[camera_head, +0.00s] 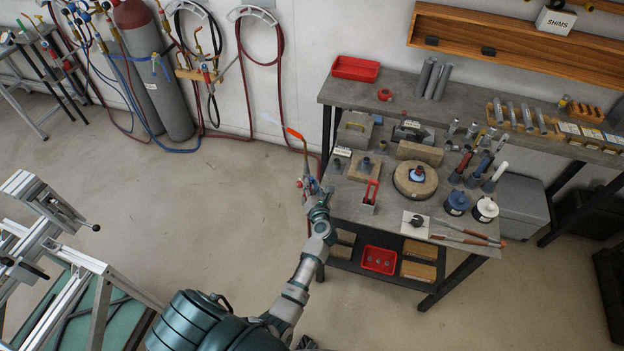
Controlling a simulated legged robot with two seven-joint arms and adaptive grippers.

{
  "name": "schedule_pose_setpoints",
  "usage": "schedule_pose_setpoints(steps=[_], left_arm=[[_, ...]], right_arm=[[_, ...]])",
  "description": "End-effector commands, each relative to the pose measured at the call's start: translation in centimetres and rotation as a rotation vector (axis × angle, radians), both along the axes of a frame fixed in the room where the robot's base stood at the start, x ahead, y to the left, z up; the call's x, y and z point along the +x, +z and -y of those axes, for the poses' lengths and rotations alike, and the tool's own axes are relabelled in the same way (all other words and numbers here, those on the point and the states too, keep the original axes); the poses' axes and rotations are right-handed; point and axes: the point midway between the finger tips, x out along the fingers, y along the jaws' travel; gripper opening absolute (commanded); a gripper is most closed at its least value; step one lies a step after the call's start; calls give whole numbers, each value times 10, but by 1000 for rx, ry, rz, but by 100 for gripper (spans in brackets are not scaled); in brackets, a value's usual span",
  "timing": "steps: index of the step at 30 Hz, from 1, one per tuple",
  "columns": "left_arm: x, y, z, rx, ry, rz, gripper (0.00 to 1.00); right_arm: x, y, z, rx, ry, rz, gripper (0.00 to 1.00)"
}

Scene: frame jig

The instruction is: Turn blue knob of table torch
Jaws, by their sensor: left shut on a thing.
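A table torch (306,168) with a thin brass neck is at the left edge of the workbench. A pale and orange flame (290,131) points up and left from its tip. Small red and blue spots show on its lower body, and I cannot clearly make out the blue knob (314,185). My left gripper (313,196) is at the torch's lower body and shut, apparently on the torch; its fingers are too small to see well. My right gripper is not in view.
The workbench (394,218) holds a round block (415,180), a red-handled stand (370,196), and blue and white pots. Gas cylinders (160,80) and hoses stand by the wall. A metal frame jig (60,240) is at left. The floor between is clear.

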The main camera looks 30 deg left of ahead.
Motion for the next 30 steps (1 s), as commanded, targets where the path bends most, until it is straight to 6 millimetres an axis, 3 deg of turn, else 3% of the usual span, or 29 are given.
schedule_pose_setpoints(steps=[1, 3, 12, 30], left_arm=[[-1, 5, 0, 16, 2, -46, 0], [-1, 5, 1, 50, 2, -102, 0], [-1, 2, 1, 186, 2, -322, 0], [-1, -2, 2, 309, 1, -524, 0]], right_arm=[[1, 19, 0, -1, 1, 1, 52], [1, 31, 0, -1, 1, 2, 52], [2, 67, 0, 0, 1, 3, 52], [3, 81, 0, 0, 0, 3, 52]])
